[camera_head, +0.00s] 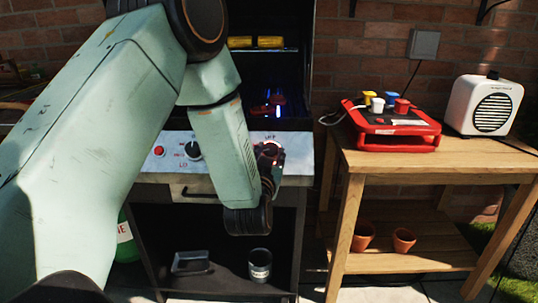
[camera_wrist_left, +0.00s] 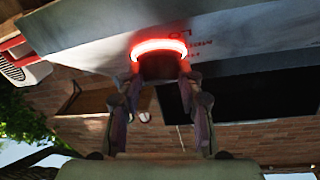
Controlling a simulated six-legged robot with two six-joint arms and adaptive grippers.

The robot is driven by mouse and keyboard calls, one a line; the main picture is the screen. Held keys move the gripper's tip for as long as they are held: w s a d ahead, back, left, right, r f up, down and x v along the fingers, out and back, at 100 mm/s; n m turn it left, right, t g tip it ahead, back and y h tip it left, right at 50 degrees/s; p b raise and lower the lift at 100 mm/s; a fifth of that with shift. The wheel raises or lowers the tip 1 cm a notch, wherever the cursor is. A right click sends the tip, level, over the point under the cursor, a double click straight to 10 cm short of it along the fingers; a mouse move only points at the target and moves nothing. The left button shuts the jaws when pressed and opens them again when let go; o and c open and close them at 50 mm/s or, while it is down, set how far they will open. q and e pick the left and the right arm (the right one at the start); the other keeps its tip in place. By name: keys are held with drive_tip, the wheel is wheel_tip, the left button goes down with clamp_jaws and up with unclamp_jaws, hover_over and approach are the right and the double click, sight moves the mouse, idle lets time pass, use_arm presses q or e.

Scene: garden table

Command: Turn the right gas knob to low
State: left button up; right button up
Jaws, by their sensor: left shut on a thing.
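The grill's control panel (camera_head: 170,170) is in the middle of the head view. The right gas knob (camera_wrist_left: 160,66) shows in the left wrist view as a dark knob with a glowing red ring around its base. My left gripper (camera_wrist_left: 158,82) is shut on this knob, one finger on each side. In the head view the left gripper (camera_head: 268,155) is at the panel's right part, and my arm and wrist hide most of the knob. Printed letters "LO" show beside the ring in the wrist view. The knob's pointer cannot be made out.
A left gas knob (camera_head: 193,150) and a red button (camera_head: 158,151) are on the same panel. A wooden side table (camera_head: 430,162) at right holds a red device (camera_head: 395,140) and a white speaker-like box (camera_head: 484,105). A blue-violet flame (camera_head: 277,104) shows inside the grill.

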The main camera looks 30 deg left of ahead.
sight(273, 155)
use_arm(q)
drive_tip(key=shift+d+n+y, duration=0.15)
drive_tip(key=shift+n+y, duration=0.45)
drive_tip(key=shift+n, duration=0.2)
drive_tip(key=shift+w+d+n+g+y, duration=0.1)
drive_tip(key=shift+n+g+y, duration=0.65)
drive_tip(key=shift+n, duration=0.35)
drive_tip(key=shift+w+d+r+n+g+y+p, duration=0.1)
drive_tip(key=shift+n+g+y+p, duration=0.75)
drive_tip(key=shift+n, duration=0.75)
drive_tip(key=shift+w+n+g+y+p, duration=0.1)
drive_tip(key=shift+n+g+y+p, duration=0.7)
drive_tip(key=shift+n, duration=0.8)
drive_tip(key=shift+g, duration=0.3)
drive_tip(key=o, duration=1.2)
wheel_tip(273, 155, up, 10)
